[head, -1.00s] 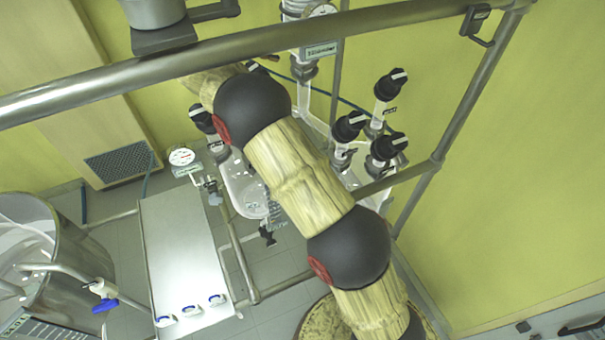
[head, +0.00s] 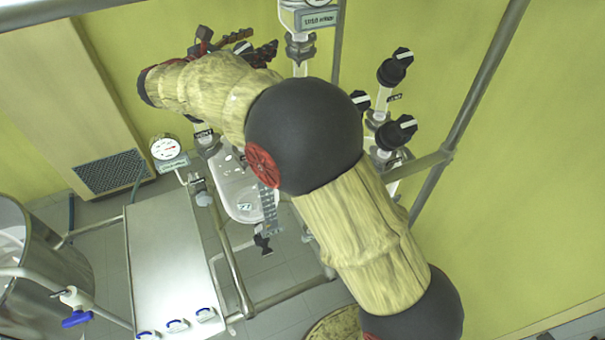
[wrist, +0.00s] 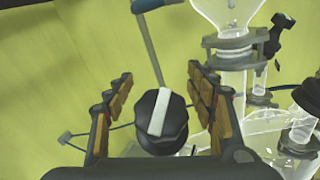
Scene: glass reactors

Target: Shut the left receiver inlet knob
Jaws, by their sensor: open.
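In the wrist view a black round knob (wrist: 162,122) with a white bar stands between the two fingers of my gripper (wrist: 158,90). The bar runs nearly up and down in that picture. The fingers are apart, with a gap visible on each side of the knob. In the head view my gripper (head: 243,44) is at the upper left, beyond my forearm, and the knob between its fingers is hidden. A labelled glass fitting (head: 205,137) shows just below my arm; its top is covered. I cannot tell from the head view which knob the fingers surround.
Several black knobs, such as the upper right one (head: 395,67), stand on glass fittings right of my arm. A glass vessel (head: 240,190), a dial gauge (head: 165,148) and metal frame rails (head: 232,255) are close by. Glassware (wrist: 232,75) stands right of the fingers.

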